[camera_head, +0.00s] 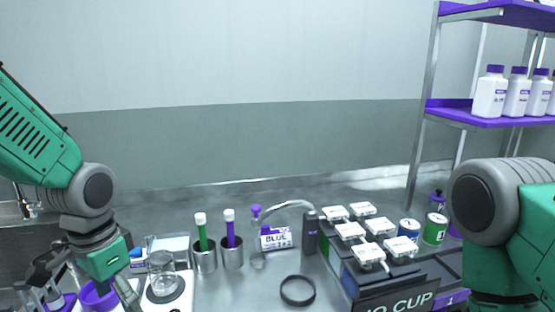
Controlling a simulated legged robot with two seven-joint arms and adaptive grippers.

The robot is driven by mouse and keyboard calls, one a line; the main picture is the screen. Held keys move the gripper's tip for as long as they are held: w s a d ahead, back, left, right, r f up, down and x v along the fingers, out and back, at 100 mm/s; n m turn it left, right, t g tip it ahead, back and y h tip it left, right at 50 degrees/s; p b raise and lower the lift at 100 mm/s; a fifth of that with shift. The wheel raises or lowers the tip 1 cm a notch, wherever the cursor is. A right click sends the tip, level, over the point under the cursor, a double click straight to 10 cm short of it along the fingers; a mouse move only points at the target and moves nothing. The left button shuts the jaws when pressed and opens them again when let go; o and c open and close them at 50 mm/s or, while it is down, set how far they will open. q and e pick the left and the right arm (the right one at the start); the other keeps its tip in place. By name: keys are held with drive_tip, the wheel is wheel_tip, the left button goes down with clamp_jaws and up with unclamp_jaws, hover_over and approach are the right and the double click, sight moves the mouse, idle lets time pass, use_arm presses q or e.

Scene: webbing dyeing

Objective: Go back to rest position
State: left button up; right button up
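My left arm comes in from the left, and its gripper (92,291) points down at the lower left, over the workbench. Its fingers are spread apart. A purple cup (98,297) shows between or behind the fingers; I cannot tell whether they touch it. My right arm reaches down along the right edge of the view. Its gripper is below the picture's bottom edge and is not seen.
A glass beaker (162,272) stands right of my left gripper. Tubes in metal cups (205,258), a "BLUE" sign (276,238), a black ring (298,290), white-lidded boxes (368,253) and paint cans (434,228) follow rightward. A bottle shelf (459,114) stands behind my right arm.

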use_arm(q)
drive_tip(key=s+f+n, duration=0.2)
drive_tip(key=s+f, duration=0.3)
drive_tip(key=f, duration=0.5)
drive_tip(key=s+f+n, duration=0.1)
drive_tip(key=s+f, duration=0.4)
drive_tip(key=f, duration=0.5)
drive_tip(key=s+a+f+n, duration=0.1)
drive_tip(key=s+f+n, duration=0.1)
drive_tip(key=s+f, duration=0.35)
drive_tip(key=s+a+f+n, duration=0.1)
drive_tip(key=s+a+f, duration=0.15)
drive_tip(key=s, duration=0.65)
drive_tip(key=w+d+f+b, duration=0.2)
drive_tip(key=w+f+b, duration=0.1)
drive_tip(key=f+b, duration=0.2)
drive_tip(key=shift+m+t, duration=0.3)
drive_tip(key=shift+m, duration=0.1)
use_arm(e)
drive_tip(key=f, duration=0.5)
drive_tip(key=shift+w+f, duration=0.3)
use_arm(q)
drive_tip(key=shift+w+f, duration=0.1)
drive_tip(key=shift+w, duration=0.05)
drive_tip(key=shift+c, duration=0.5)
